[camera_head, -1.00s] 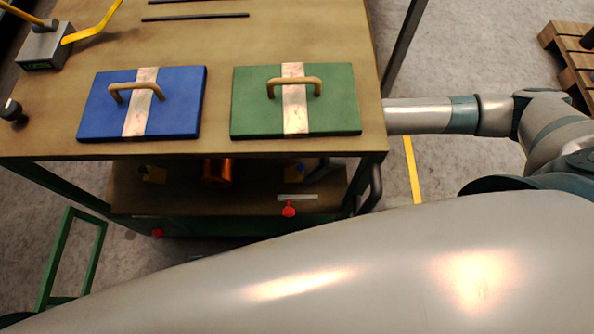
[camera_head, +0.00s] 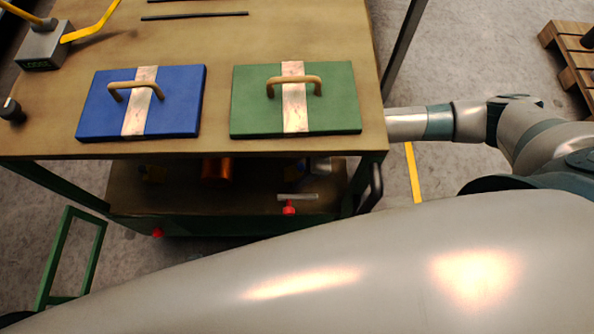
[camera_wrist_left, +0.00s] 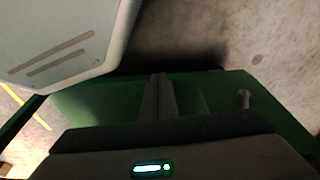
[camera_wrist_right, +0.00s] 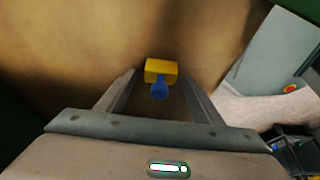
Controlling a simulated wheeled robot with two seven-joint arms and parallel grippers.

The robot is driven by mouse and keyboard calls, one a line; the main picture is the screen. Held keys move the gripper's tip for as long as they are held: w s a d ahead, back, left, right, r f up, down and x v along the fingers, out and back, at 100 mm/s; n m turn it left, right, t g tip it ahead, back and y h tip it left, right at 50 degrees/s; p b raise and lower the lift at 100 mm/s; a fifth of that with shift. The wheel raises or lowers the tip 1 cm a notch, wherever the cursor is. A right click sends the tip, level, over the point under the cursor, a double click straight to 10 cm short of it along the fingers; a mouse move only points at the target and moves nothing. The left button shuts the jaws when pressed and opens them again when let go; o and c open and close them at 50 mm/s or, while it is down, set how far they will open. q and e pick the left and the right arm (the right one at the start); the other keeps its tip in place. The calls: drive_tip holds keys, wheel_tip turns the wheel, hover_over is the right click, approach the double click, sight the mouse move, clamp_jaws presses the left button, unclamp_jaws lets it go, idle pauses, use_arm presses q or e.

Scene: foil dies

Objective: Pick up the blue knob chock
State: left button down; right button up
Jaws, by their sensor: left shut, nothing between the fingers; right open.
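The blue knob chock is a small yellow block with a blue knob. In the right wrist view the chock (camera_wrist_right: 161,69) rests on the brown lower shelf, with its knob toward my gripper. My right gripper (camera_wrist_right: 159,84) is open, with one finger on either side of the chock and clear space beside it. In the head view only a bit of the blue knob (camera_head: 302,164) shows under the tabletop, beside my grey right gripper (camera_head: 318,165). My left gripper (camera_wrist_left: 160,82) is shut and empty, away from the chock, over a green frame.
The lower shelf (camera_head: 255,196) also holds an orange cylinder (camera_head: 217,170) and a second yellow chock (camera_head: 152,174). The tabletop (camera_head: 215,105) overhangs them. A blue lidded plate (camera_head: 180,100) and a green one (camera_head: 338,110) lie on top. Red knobs stand at the shelf's front.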

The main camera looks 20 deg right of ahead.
use_arm(q)
drive_tip(key=shift+s+f, duration=0.1)
drive_tip(key=shift+s, duration=0.2)
use_arm(e)
drive_tip(key=shift+f, duration=0.1)
drive_tip(key=shift+c, duration=0.2)
